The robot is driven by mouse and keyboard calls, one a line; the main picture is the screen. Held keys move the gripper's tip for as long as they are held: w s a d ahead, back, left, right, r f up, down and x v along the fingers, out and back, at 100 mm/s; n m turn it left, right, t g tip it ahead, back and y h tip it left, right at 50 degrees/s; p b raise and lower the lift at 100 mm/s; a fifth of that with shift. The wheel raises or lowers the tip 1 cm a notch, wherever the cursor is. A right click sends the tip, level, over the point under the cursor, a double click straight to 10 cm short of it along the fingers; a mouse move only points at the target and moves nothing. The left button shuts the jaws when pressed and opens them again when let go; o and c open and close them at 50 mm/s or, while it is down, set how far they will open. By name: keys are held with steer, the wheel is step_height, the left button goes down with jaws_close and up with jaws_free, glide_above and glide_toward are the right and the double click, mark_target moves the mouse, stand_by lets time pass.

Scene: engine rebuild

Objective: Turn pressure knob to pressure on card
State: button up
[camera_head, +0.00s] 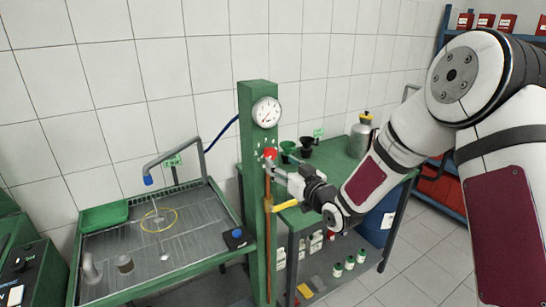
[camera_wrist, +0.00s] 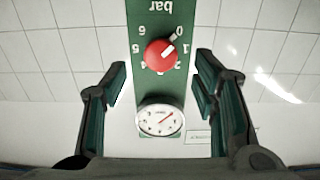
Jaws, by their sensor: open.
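The red pressure knob (camera_head: 270,154) is on the front of a green post (camera_head: 258,95). In the wrist view the knob (camera_wrist: 160,55) appears upside down, with a white pointer line towards the upper right, near the 0 and 1 of its bar scale. A round white pressure gauge (camera_head: 266,112) is above the knob; it also shows in the wrist view (camera_wrist: 160,120), its needle slanting to the upper right. My gripper (camera_head: 273,168) is open in front of the knob. In the wrist view its fingers (camera_wrist: 160,68) stand on either side, apart from it. I cannot make out a pressure card.
A grated wash basin (camera_head: 190,250) with a bent spout (camera_head: 172,155) stands left of the post. Right of it, a green bench (camera_head: 340,160) holds dark funnels (camera_head: 305,146) and a metal canister (camera_head: 360,138). A yellow-handled valve (camera_head: 280,206) sits below my gripper.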

mark_target(272, 156)
steer(key=x, duration=0.6)
steer(key=shift+s, duration=0.1)
steer(key=c, duration=1.2)
